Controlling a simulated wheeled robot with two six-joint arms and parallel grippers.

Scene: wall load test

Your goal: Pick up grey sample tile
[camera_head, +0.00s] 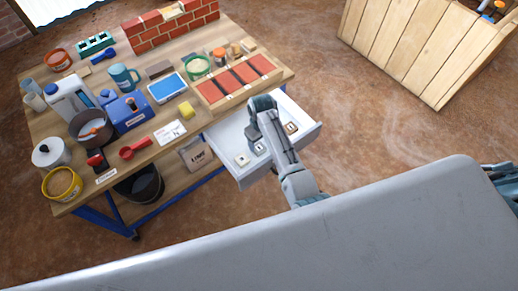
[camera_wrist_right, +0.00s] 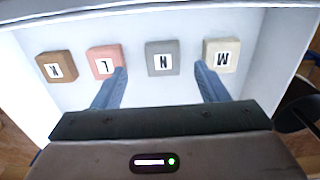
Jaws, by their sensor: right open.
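The grey sample tile (camera_wrist_right: 162,57), with a white label marked N, lies in the open white drawer (camera_head: 228,138). In the right wrist view my right gripper (camera_wrist_right: 160,76) is open and empty, with its blue fingers spread on either side of the grey tile's line. The tile is just ahead of the fingertips; I cannot tell the height gap. The left finger overlaps the edge of the pink tile (camera_wrist_right: 105,61), and the right finger is close to the cream tile (camera_wrist_right: 221,55). In the head view my right arm reaches over the drawer and partly hides the tiles. My left gripper is not in view.
A brown tile (camera_wrist_right: 56,66) lies at the end of the row. The drawer walls surround the tiles. The workbench (camera_head: 160,160) above holds a blue box (camera_head: 128,112), a brick wall (camera_head: 175,25) and several tools and pots. A wooden crate (camera_head: 420,45) stands at the back right.

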